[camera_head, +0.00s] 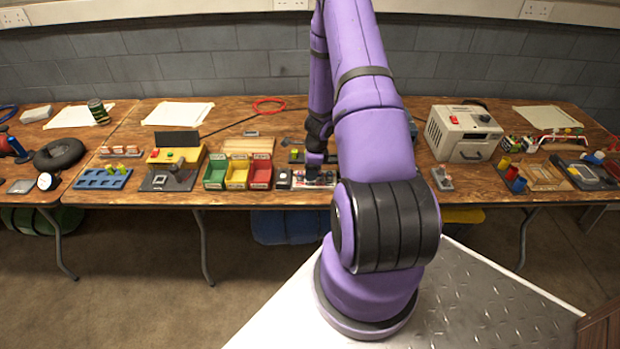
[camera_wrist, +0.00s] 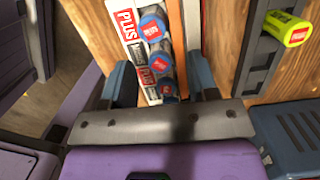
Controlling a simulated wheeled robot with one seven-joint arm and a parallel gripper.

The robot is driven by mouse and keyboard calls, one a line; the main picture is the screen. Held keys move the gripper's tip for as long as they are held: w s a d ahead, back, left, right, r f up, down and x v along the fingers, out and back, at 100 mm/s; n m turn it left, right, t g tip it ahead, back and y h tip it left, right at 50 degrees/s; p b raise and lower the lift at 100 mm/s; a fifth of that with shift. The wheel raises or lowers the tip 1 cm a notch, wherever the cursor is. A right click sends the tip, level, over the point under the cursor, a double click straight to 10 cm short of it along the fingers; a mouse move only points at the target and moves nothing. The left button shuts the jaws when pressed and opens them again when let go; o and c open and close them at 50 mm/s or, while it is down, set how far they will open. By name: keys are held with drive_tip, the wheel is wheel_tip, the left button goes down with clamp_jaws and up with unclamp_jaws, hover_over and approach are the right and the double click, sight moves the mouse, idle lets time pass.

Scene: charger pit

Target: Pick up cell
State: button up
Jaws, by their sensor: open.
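My gripper (camera_wrist: 160,80) is open, one finger on each side of the row's near end. The nearest cell is partly hidden behind the gripper's front edge; contact cannot be told. A yellow-green cell with a red label (camera_wrist: 287,28) lies in a dark holder at the upper right. In the head view my gripper (camera_head: 314,168) is low over the tray (camera_head: 322,180), which my arm partly hides.
Green, yellow and red bins (camera_head: 237,174) stand left of the tray, with a small black-and-white block (camera_head: 284,179) between. A beige box with a handle (camera_head: 463,133) stands to the right. The wooden table's (camera_head: 222,113) front edge is close to the tray.

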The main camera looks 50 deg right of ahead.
drive_tip(key=shift+w+a+f, duration=0.1)
drive_tip(key=shift+w+f, duration=0.05)
drive_tip(key=shift+f, duration=0.95)
clamp_jaws()
drive_tip(key=shift+r, duration=0.15)
